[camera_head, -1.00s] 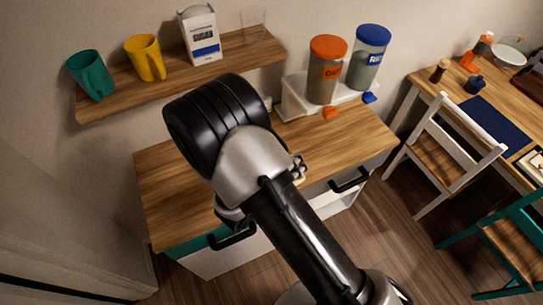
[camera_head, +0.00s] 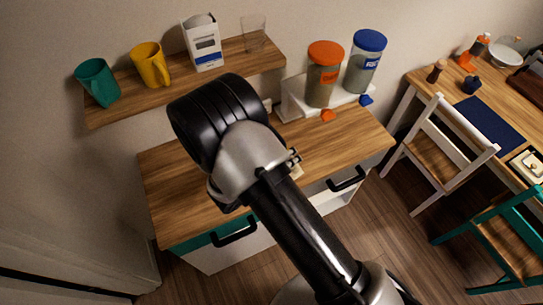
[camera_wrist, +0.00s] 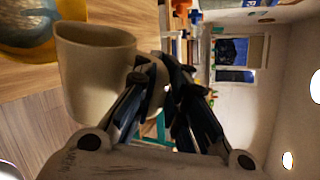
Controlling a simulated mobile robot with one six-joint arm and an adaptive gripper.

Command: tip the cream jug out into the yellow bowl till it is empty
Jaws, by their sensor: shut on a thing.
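In the wrist view the cream jug (camera_wrist: 92,80) is between the fingers of my gripper (camera_wrist: 168,84), which is shut on its handle side. The room appears turned on its side there, so the jug is tipped far over, its mouth towards the top of the picture. The yellow bowl (camera_wrist: 30,52) is at the upper left, on the wood top, close to the jug's mouth and partly cut off by the frame. Its inside looks blue-grey. I cannot tell whether anything flows or what is left in the jug. In the head view my arm hides the bowl and most of the jug.
The wooden cabinet top (camera_head: 185,205) has free room at left and right. A shelf (camera_head: 135,103) above holds a green mug (camera_head: 98,82), a yellow mug (camera_head: 151,65), a carton (camera_head: 203,43) and a glass. Orange-lidded (camera_head: 323,77) and blue-lidded (camera_head: 363,65) canisters stand at the back right.

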